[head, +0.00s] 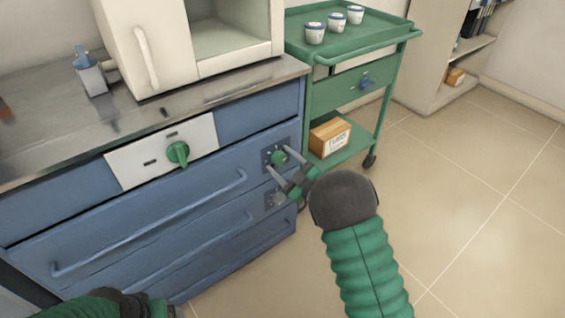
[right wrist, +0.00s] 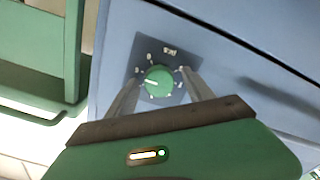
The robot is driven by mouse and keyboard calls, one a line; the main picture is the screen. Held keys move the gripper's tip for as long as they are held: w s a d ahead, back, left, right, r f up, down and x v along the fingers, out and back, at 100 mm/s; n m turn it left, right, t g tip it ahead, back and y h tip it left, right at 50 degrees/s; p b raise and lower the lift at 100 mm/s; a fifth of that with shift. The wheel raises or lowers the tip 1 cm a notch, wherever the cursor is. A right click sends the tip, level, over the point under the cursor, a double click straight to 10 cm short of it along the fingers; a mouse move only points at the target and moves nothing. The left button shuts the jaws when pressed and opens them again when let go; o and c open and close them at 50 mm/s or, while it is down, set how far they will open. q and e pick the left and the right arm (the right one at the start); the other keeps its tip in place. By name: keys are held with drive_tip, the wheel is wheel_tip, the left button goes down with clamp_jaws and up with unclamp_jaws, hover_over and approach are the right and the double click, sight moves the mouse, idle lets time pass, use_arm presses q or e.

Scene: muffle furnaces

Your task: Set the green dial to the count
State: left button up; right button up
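A small round green dial (head: 278,157) sits on a dark square plate at the right end of the blue cabinet front. In the right wrist view the green dial (right wrist: 158,82) has a white mark toward the picture's left, with small pale markings around it, too small to read surely. My right gripper (head: 279,162) is open, with one finger on each side of the dial; I cannot tell whether they touch it. Three white cups (head: 337,22) stand on the green cart's top. My left gripper (head: 130,303) is at the bottom left edge, its fingers mostly hidden.
A larger green knob (head: 178,153) sits on a white panel. Another dark plate (head: 275,198) lies below the dial. A white furnace (head: 150,45) and a blue-grey device (head: 90,75) stand on the counter. The green cart (head: 325,98) holds a cardboard box (head: 330,138). Floor at right is clear.

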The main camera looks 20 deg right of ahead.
drive_tip(key=p+v, duration=0.6)
drive_tip(key=v, duration=1)
drive_tip(key=shift+s+d, duration=0.15)
drive_tip(key=shift+s, duration=0.25)
